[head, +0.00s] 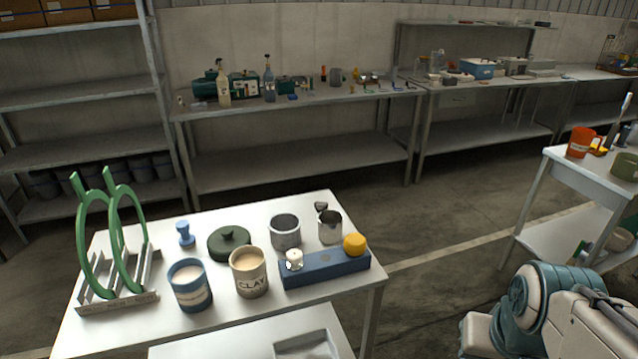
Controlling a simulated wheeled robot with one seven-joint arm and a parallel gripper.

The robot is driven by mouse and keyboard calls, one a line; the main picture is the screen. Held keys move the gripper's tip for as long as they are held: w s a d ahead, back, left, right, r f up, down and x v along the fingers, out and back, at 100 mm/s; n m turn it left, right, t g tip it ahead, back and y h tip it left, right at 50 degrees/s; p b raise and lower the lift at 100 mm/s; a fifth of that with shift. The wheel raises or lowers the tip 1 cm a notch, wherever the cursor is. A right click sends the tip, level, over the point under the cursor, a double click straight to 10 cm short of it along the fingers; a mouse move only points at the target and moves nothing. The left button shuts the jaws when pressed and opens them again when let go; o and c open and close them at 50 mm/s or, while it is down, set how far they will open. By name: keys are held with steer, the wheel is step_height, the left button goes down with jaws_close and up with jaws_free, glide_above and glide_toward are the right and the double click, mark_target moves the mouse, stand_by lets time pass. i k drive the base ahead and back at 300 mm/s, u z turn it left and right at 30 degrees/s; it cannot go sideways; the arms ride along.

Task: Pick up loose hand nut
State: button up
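I cannot tell for sure which thing is the loose hand nut. A small dark piece (321,207) lies at the back right of the near white table (110,325), behind a steel cup (330,228). A white knob (294,257) and a yellow round knob (354,244) sit on a long blue block (325,270) at the table's right. A small blue knobbed piece (185,236) stands at the back left. Links of my arm show at the lower right; my gripper is not in view.
Green rings stand in a rack (118,298) at left. A green lid (229,242), a blue cup (190,286), a clay cup (249,272) and a grey cup (285,232) crowd the middle. Another white table (568,164) stands at right, with floor between.

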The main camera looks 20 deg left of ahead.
mark_target(319, 206)
steer(key=u, duration=0.7)
steer(key=i, duration=0.8)
steer(key=u, duration=1.15)
steer(key=i, duration=0.25)
steer(key=u, duration=0.25)
